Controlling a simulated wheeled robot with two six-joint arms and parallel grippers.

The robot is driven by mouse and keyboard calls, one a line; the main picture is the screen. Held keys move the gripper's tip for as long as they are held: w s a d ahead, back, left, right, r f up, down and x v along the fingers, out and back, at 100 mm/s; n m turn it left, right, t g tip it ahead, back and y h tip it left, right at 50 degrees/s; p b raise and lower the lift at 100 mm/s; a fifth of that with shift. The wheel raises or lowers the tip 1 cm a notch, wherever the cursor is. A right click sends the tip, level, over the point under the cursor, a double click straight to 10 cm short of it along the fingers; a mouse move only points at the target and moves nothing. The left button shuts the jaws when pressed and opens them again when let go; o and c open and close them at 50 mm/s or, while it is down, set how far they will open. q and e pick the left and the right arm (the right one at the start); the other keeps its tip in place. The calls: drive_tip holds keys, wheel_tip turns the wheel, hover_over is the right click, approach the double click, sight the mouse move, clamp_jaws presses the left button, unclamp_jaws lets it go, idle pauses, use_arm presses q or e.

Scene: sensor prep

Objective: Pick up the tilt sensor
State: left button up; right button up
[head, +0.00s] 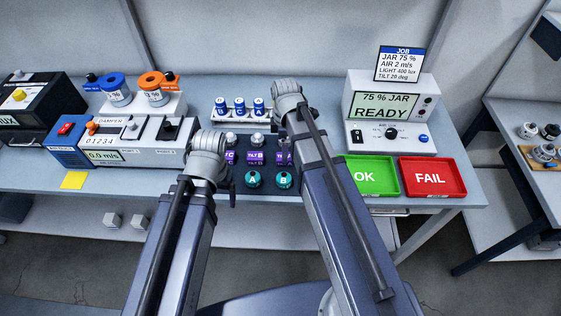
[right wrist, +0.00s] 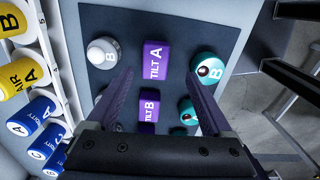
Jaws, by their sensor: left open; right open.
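Purple tilt sensors stand in a row on a dark mat (head: 238,186). Tilt A (right wrist: 157,60) lies ahead in the right wrist view, with tilt B (right wrist: 148,104) nearer. A third purple block is mostly hidden by the gripper body. In the head view tilt B (head: 256,155) is mid-row, and the purple block at its right (head: 284,156) is partly covered by my right arm. My right gripper (right wrist: 162,78) is open above the row, one finger on each side of it, holding nothing. My left gripper (head: 230,188) is open at the mat's left edge, seemingly empty.
Teal sensors (head: 252,179) and white-topped ones (right wrist: 103,52) flank the purple row. A rack of blue cylinders (head: 240,107) stands behind. Green OK (head: 370,177) and red FAIL (head: 432,177) trays are at right. The READY jar unit (head: 390,110) stands behind them.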

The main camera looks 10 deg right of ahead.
drive_tip(key=shift+w+d+f+b, duration=0.1)
drive_tip(key=shift+w+f+b, duration=0.1)
drive_tip(key=shift+f+b, duration=1.3)
drive_tip(key=shift+w+d+f+b, duration=0.1)
drive_tip(key=shift+w+f+b, duration=0.05)
drive_tip(key=shift+f+b, duration=1.3)
drive_tip(key=shift+f, duration=0.1)
drive_tip(key=shift+p, duration=0.3)
drive_tip(key=shift+c, duration=0.2)
clamp_jaws()
